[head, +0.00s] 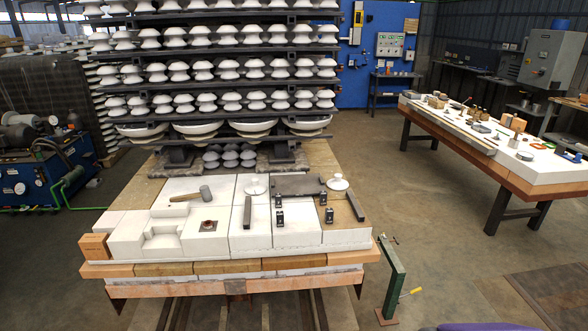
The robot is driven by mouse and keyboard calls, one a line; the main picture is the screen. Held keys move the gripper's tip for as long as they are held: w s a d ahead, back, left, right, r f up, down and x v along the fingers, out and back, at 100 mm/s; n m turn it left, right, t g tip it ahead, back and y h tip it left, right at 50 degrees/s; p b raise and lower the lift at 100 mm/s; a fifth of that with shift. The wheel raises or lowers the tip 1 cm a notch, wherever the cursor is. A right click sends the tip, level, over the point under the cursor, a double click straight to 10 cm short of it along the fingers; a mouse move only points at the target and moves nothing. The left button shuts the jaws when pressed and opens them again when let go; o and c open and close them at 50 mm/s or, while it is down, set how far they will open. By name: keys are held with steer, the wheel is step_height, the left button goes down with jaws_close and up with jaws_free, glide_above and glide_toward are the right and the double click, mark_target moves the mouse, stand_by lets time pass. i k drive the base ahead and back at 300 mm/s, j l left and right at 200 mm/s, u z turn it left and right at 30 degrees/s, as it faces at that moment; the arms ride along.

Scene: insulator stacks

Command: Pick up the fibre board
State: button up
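I cannot tell for sure which piece is the fibre board. A flat brown board (343,209) lies at the right end of the white block top on the near bench. A dark grey flat plate (296,185) lies beside it, toward the back. My gripper is not in view.
The near bench (230,287) also holds a mallet (191,195), a white disc (256,185) and a white knob-topped piece (337,183). A rack of white insulators (228,72) rises behind. A green post (394,280) stands at right. Floor is open toward the long right table (480,152).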

mark_target(158, 211)
steer(key=j+u, duration=0.4)
steer(key=j, duration=0.3)
steer(key=j+u, duration=0.4)
steer(key=j, duration=0.35)
steer(key=i+j+z, duration=0.25)
steer(key=i, duration=0.4)
steer(key=i+j+z, duration=0.25)
steer(key=i, duration=0.4)
steer(key=i+j+z, duration=0.25)
steer(key=i, duration=0.35)
steer(key=i+j+z, duration=0.25)
steer(key=i+j, duration=0.3)
